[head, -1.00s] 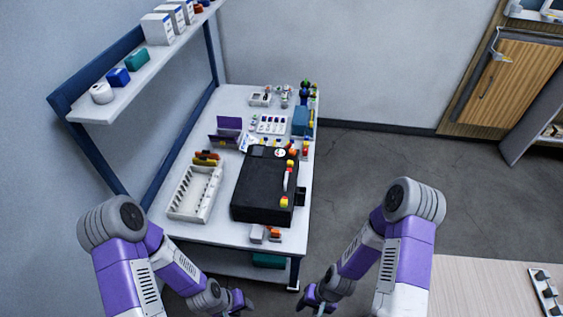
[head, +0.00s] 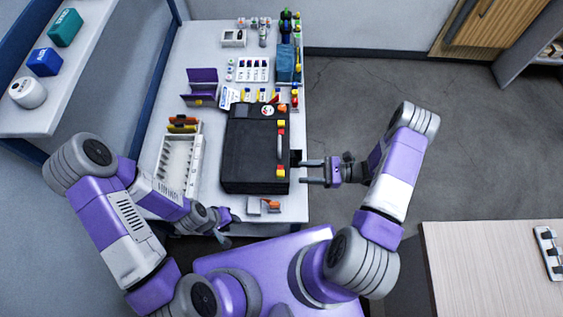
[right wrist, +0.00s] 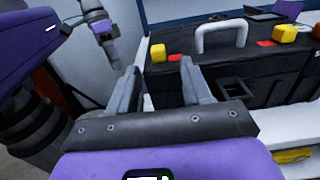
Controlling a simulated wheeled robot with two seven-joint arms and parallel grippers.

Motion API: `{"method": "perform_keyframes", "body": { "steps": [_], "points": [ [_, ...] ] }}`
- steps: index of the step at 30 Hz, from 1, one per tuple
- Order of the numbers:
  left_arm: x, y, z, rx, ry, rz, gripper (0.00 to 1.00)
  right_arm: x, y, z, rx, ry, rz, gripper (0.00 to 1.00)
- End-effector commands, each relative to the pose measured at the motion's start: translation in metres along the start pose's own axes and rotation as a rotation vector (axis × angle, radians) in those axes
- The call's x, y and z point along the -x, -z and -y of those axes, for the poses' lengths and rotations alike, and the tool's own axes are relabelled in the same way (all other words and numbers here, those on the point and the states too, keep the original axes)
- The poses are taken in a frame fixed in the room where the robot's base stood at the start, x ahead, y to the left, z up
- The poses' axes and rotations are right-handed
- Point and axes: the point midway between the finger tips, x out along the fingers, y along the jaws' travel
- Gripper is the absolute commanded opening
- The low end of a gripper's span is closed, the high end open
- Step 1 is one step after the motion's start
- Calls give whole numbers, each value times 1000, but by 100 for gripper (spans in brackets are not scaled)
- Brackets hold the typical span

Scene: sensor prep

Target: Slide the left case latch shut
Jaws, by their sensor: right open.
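The black case (head: 250,150) lies on the white table. In the head view, its right side carries a pale handle (head: 281,148) with a yellow latch at each end, a nearer one (head: 281,173) and a farther one (head: 281,124). In the right wrist view, the left latch (right wrist: 158,52) has a red mark (right wrist: 174,58) beside it, towards the handle (right wrist: 220,35). My right gripper (head: 312,171) is open and empty just right of the case, its fingers pointing at the near latch end. My left gripper (head: 229,226) hangs by the table's front edge; its jaw opening is unclear.
A white slotted tray (head: 163,180) stands left of the case. A small grey block with orange parts (head: 271,205) lies in front of it. A purple holder (head: 202,82), white rack (head: 253,69) and teal box (head: 287,62) stand behind.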

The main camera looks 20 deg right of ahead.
Motion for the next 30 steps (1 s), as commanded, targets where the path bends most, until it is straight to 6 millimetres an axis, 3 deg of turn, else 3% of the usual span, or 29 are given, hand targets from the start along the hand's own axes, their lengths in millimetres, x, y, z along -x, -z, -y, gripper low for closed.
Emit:
{"method": "perform_keyframes", "body": {
  "steps": [13, 25, 30],
  "points": [
    [-5, 0, 2, 0, 0, 0, 39, -64, 0, -1, -1, -5, 3, 49],
    [-6, 0, 2, 0, 0, 0, 39, -74, 0, -1, -1, -4, 1, 49],
    [-6, 0, 2, 0, 0, 0, 39, -73, 0, -1, -1, -4, 1, 24]
  ]
}}
